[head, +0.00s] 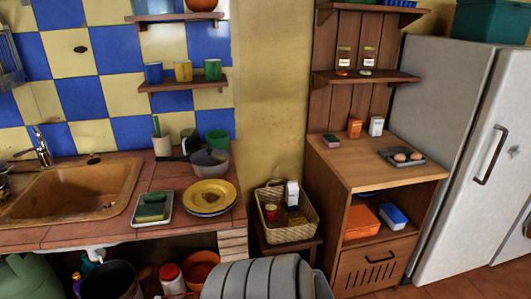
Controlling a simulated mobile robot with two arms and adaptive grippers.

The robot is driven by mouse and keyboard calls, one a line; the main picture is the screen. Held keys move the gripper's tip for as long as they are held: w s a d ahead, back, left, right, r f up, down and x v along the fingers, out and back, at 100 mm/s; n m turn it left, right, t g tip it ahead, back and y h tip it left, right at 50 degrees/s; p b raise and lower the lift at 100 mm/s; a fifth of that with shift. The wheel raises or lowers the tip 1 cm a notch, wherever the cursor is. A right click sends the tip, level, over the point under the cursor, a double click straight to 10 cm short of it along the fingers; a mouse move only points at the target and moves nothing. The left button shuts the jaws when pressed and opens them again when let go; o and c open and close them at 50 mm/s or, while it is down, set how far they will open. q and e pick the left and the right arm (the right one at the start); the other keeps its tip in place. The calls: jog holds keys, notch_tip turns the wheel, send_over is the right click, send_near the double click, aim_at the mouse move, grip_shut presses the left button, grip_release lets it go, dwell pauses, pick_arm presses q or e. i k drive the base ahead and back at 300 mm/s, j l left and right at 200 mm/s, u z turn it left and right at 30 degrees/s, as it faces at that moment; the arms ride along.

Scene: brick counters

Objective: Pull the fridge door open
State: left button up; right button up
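The white fridge (436,110) stands at the right edge of the head view, next to the wooden cabinet. Its front door (509,170) is cut off by the right frame edge. The door carries a dark vertical handle (490,155) near its left edge. The door looks shut. Neither of my grippers shows in this view, so nothing is seen touching the handle.
A counter with a sink (70,195) is at left. Floor (480,284) shows before the fridge.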

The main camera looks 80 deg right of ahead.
aim_at(491, 185)
jog(key=z, duration=4.4)
jog(key=i+l, duration=0.25)
